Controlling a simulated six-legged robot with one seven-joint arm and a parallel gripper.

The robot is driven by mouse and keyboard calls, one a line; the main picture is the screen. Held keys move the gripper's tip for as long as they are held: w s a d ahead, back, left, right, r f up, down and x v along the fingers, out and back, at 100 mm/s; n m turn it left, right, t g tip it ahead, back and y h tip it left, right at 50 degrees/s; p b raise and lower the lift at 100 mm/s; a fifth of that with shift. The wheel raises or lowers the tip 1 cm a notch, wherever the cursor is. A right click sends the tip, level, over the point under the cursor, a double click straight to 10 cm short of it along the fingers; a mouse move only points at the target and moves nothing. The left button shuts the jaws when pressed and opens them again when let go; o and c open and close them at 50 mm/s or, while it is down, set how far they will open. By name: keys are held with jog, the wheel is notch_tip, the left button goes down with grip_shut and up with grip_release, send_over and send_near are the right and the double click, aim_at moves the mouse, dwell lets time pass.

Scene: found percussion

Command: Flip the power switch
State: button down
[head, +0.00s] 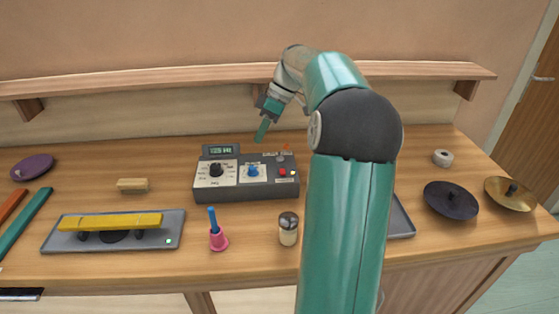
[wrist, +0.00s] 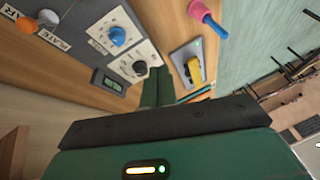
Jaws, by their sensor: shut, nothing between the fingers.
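A dark grey control box (head: 246,190) stands at the middle of the bench. Its face has a lit display (head: 221,150), a black knob (head: 215,170), a blue knob (head: 253,170) and a red button (head: 283,172). I cannot make out which small part is the power switch. My gripper (head: 263,131) is shut and empty, pointing down above the box's back edge, apart from it. In the wrist view the shut fingers (wrist: 157,88) are beside the display (wrist: 113,84) and black knob (wrist: 139,67); the blue knob (wrist: 118,36) lies farther off.
A grey plate (head: 58,239) bears a yellow bar (head: 110,222). A pink bell (head: 219,238) and a small shaker (head: 288,229) stand before the box. Two cymbals (head: 450,201) (head: 510,194) lie at right. A shelf (head: 200,76) runs along the wall behind. My arm hides the bench right of the box.

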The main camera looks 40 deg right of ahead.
jog(key=s+d+f+n+t+y, duration=0.1)
jog(key=s+d, duration=0.2)
jog(key=d, duration=0.4)
jog(key=s+d+f+n+t+y, duration=0.1)
jog(key=s+d+f, duration=0.1)
jog(key=d, duration=0.6)
jog(key=shift+s+t, duration=0.3)
jog(key=shift+s, duration=0.1)
send_over(280, 173)
jog(key=d, duration=0.3)
jog(key=f, duration=0.4)
jog(key=s+f, duration=0.1)
jog(key=f, duration=0.2)
jog(key=shift+a+f, duration=0.1)
jog(key=shift+a, duration=0.05)
jog(key=f, duration=0.2)
jog(key=shift+s+f, duration=0.2)
jog(key=shift+f, duration=0.65)
jog(key=shift+s, duration=0.1)
